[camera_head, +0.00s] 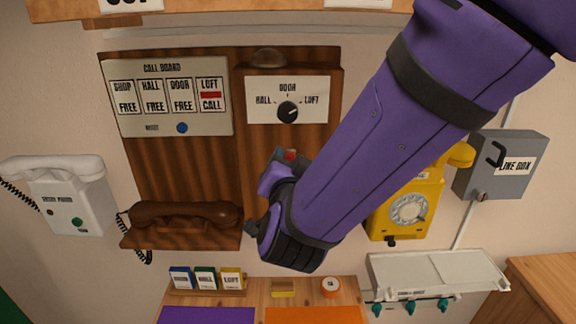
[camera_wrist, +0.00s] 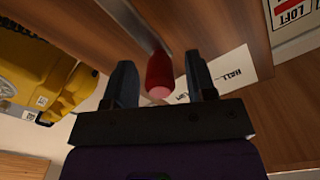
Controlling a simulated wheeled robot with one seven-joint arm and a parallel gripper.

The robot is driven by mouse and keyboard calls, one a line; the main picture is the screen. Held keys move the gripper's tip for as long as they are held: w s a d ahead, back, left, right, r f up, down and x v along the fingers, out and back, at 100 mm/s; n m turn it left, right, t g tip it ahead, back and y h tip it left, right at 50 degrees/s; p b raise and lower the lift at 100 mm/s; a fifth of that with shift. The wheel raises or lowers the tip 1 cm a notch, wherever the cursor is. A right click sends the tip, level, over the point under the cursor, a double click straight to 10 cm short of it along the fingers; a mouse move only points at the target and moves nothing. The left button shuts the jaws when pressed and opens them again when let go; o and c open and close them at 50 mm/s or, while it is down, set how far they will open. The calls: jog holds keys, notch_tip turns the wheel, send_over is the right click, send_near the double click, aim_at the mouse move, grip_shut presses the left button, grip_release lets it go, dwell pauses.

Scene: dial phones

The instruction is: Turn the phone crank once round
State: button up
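The crank shows in the wrist view as a red rounded grip (camera_wrist: 159,74) on the side of a wooden box. My gripper (camera_wrist: 162,80) is open, with one dark finger on each side of the grip and a gap to each. In the head view the dark wooden wall phone (camera_head: 250,160) has a selector dial (camera_head: 288,111) marked HALL, DOOR and LOFT. Its brown handset (camera_head: 185,214) lies across the lower ledge.
The call board (camera_head: 165,97) reads FREE for shop, hall and door, and CALL with red for loft. A white phone (camera_head: 70,195) hangs left. A yellow dial phone (camera_head: 407,208) hangs right of my arm, near a grey line box (camera_head: 500,165). A wooden desk (camera_head: 340,290) lies below.

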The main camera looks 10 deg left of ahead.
jog(key=v, duration=0.7)
dwell(0.7)
